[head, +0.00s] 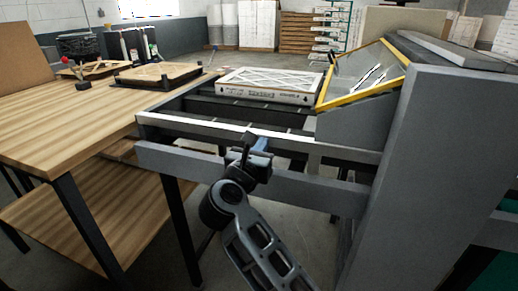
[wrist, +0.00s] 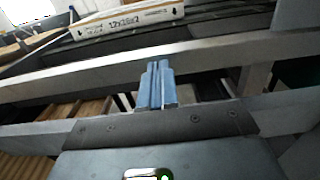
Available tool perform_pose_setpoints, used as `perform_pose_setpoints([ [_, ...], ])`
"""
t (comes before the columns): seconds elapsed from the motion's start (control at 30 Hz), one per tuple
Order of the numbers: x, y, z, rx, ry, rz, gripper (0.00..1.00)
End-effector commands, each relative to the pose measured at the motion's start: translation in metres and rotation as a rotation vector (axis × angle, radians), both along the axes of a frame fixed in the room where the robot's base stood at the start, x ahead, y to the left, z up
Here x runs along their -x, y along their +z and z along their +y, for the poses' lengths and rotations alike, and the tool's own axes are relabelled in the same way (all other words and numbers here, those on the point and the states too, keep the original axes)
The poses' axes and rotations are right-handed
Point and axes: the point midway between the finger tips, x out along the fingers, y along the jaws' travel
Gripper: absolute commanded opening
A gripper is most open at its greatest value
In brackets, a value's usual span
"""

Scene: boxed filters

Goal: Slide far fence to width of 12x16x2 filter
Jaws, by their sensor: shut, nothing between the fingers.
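A white-framed filter (head: 270,85) with a criss-cross face lies flat on the dark conveyor bed (head: 235,107). In the wrist view, the filter (wrist: 125,20) shows "12x16x2" on its edge. My gripper (head: 258,143) is at the near side of the conveyor, in front of a pale metal rail (head: 200,127). In the wrist view, the blue-grey fingers of my gripper (wrist: 157,75) are closed together and empty, with their tips overlapping the rail (wrist: 215,53) in the picture. I cannot tell whether they touch it. The far fence cannot be clearly made out behind the filter.
A grey machine with a yellow-edged guard (head: 362,100) stands at the conveyor's right end. A wooden table (head: 60,125) on the left holds a wood-framed filter (head: 158,74). A lower grey beam (head: 310,190) crosses below the rail. Stacked boxes stand at the back.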

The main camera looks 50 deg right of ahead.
Motion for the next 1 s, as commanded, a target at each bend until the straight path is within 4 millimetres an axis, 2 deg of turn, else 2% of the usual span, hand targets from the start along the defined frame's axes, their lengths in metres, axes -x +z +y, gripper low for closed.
perform_pose_setpoints([
  [0.27,-0.002,0.000,-0.005,0.000,-0.002,-0.001,0.00],
  [0.5,-0.022,0.000,-0.054,-0.001,-0.004,-0.002,0.00],
  [0.67,-0.032,0.000,-0.078,0.000,-0.003,-0.001,0.00],
  [1.0,-0.034,0.000,-0.083,0.000,0.000,0.000,0.00],
])
